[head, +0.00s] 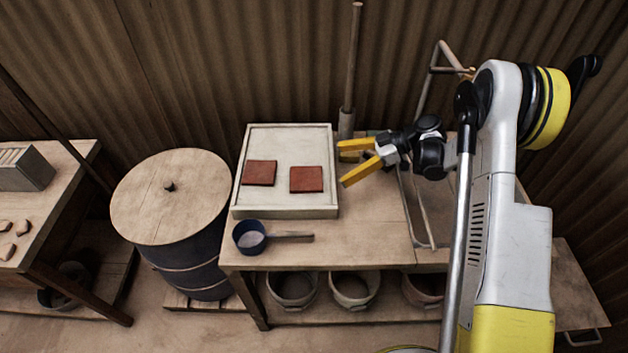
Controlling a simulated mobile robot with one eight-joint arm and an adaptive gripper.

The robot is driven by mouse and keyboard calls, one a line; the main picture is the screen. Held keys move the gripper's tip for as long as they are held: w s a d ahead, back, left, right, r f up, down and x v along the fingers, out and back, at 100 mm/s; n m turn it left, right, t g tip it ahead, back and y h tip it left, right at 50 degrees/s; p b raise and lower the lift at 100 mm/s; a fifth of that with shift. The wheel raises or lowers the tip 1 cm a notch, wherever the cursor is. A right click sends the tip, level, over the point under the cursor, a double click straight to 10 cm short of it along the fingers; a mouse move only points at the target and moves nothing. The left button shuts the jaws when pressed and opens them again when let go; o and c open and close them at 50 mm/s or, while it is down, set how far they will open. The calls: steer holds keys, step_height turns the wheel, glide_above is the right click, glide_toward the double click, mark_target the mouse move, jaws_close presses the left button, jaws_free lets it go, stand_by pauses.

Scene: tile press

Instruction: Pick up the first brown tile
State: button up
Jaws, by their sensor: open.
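Two square reddish-brown tiles lie flat in a pale shallow tray (285,212) on the wooden table. The left tile (260,173) is near the tray's left side, and the right tile (307,179) is right of its middle. I cannot tell which one is the first. My gripper (347,164) has yellow fingers, is open and empty, and points left at the tray's right edge. It is to the right of the right tile and apart from both tiles. Neither tile is hidden.
A dark blue scoop (250,237) lies in front of the tray. A lidded barrel (172,200) stands left of the table (375,240). A upright pole (350,70) and a metal frame (424,215) stand behind and right of my gripper. Several pots sit on the lower shelf.

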mark_target(307, 178)
steer(key=b+x, duration=0.1)
steer(key=x, duration=0.5)
steer(key=shift+s+d+f+b, duration=0.1)
steer(key=shift+b, duration=0.25)
steer(key=b+x, duration=0.2)
steer(key=x, duration=0.2)
steer(key=shift+s, duration=0.15)
steer(key=shift+a+f, duration=0.15)
steer(key=shift+a, duration=0.4)
steer(key=c, duration=1.3)
